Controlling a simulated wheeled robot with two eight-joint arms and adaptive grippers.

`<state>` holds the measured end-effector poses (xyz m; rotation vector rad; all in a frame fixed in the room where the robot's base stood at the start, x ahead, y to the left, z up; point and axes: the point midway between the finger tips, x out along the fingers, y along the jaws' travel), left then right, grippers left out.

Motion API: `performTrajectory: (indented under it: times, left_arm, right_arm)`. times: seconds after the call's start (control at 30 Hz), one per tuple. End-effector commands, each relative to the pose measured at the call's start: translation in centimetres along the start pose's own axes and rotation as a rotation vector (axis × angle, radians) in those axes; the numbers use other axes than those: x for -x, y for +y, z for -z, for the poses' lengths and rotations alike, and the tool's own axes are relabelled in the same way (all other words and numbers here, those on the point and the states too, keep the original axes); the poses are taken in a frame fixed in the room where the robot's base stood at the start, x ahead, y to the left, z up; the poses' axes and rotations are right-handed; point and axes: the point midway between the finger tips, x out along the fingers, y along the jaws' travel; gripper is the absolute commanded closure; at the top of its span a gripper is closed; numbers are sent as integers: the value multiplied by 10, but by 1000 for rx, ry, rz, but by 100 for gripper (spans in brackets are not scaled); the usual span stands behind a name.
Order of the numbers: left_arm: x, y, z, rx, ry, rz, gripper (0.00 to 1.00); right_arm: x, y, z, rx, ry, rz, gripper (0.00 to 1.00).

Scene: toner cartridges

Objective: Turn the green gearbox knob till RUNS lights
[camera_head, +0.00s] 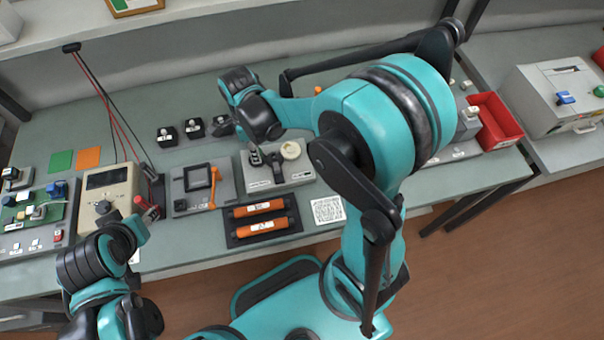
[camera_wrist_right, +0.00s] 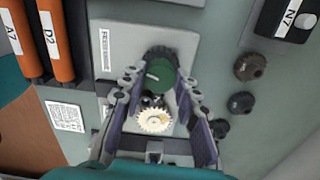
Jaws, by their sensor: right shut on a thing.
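The grey gearbox unit (camera_head: 283,184) stands on the bench in the head view, with a cream gear (camera_head: 291,150) on its top. In the right wrist view the green knob (camera_wrist_right: 159,75) lies between the fingers of my right gripper (camera_wrist_right: 160,82), which is shut on it. A pale line marks the knob's face. The toothed gear (camera_wrist_right: 154,121) shows just below it. In the head view my right gripper (camera_head: 266,158) reaches down to the unit and covers the knob. No lit RUNS lamp can be made out. My left arm shows at lower left, without clear fingers.
Two orange cartridges (camera_head: 260,207) lie in a dark tray in front of the gearbox. A grey unit with an orange handle (camera_head: 213,186) stands close on its left. Small black blocks (camera_head: 194,128) sit behind. A red bin (camera_head: 495,122) is at right.

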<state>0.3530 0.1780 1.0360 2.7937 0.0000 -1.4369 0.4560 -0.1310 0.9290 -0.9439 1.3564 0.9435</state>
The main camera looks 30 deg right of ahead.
Motion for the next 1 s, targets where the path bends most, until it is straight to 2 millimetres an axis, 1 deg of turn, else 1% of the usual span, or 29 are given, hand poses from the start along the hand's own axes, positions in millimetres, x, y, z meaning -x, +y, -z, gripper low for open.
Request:
performTrajectory:
  times: [0.23,0.4,0.53,0.67,0.83,0.87,0.9,0.93,1.0]
  left_arm:
    - [-1,0,0,0,0,0,60]
    - [-2,0,-1,0,0,0,60]
    - [-2,0,-2,0,0,0,60]
    - [-2,0,-2,0,0,0,60]
    - [-2,0,-2,0,0,0,60]
    - [-2,0,-2,0,0,0,60]
    - [-2,0,-2,0,0,0,60]
    - [-2,0,-2,0,0,0,60]
    - [-2,0,-2,0,0,0,60]
  right_arm:
    - [0,0,0,-159,0,-1,88]
    - [0,0,0,-432,0,-1,88]
    - [0,0,0,-605,0,-1,88]
    - [0,0,0,-678,0,-1,88]
    - [0,0,0,-680,0,-1,88]
    - [0,0,0,-680,0,-1,67]
    - [0,0,0,-680,0,-1,56]
    - [0,0,0,-680,0,-1,48]
    - [0,0,0,-679,0,-1,48]
